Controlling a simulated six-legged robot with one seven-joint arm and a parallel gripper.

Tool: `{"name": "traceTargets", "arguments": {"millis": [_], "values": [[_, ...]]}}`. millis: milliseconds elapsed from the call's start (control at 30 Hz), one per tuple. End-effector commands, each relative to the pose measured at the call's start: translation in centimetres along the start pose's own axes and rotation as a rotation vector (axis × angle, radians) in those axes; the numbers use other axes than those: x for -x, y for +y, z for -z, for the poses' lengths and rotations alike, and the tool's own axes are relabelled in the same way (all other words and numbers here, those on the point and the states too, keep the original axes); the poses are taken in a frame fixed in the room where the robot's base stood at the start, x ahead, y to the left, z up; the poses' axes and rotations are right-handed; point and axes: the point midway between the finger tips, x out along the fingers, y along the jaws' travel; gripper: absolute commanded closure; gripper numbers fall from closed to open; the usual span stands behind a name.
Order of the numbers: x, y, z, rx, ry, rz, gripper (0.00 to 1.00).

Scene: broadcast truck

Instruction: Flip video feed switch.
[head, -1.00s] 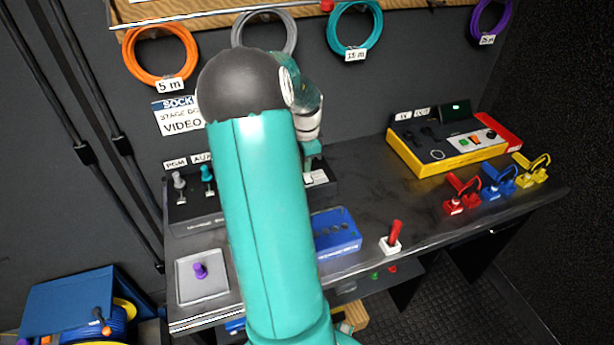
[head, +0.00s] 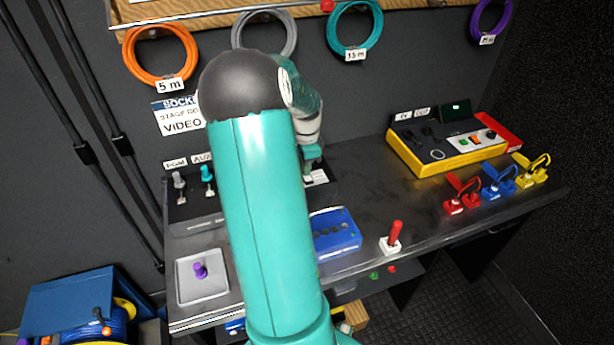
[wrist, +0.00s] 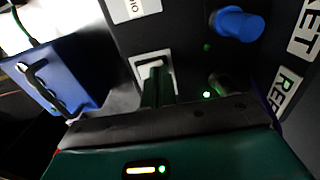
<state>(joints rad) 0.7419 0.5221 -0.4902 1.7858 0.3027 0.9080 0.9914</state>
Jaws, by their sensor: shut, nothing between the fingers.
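My gripper (head: 311,168) is at the back of the desk, past my teal arm, which hides much of the panel in the head view. In the wrist view my gripper (wrist: 158,80) is shut and empty, its green fingertips over a white-framed switch (wrist: 140,58) on a dark panel. The fingers cover part of that switch, so its position and any contact are unclear. The frame also shows beside the gripper in the head view (head: 319,177). A white label ending in "IO" (wrist: 133,8) is near the switch. I read no label naming a video feed switch.
A blue knob (wrist: 237,24) sits right of the fingers, near green lights. A blue box (head: 335,232), red lever (head: 395,234) and purple stick (head: 200,270) are along the desk front. Grey (head: 179,181) and teal (head: 207,174) levers stand left; a yellow console (head: 430,160) stands right.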

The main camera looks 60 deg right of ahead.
Motion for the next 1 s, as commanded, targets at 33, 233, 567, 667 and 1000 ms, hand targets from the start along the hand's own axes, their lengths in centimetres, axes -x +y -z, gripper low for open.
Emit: {"name": "traceTargets", "arguments": {"millis": [33, 233, 567, 667, 1000], "values": [[0.1, 0.0, 0.0, 0.000, 0.000, -0.001, 1.00], [1.4, 0.0, 0.0, 0.000, 0.000, 0.000, 1.00], [3.8, 0.0, 0.0, 0.000, 0.000, 0.000, 1.00], [4.5, 0.0, 0.0, 0.000, 0.000, 0.001, 1.00], [6.8, 0.0, 0.0, 0.001, 0.000, 0.000, 1.00]]}}
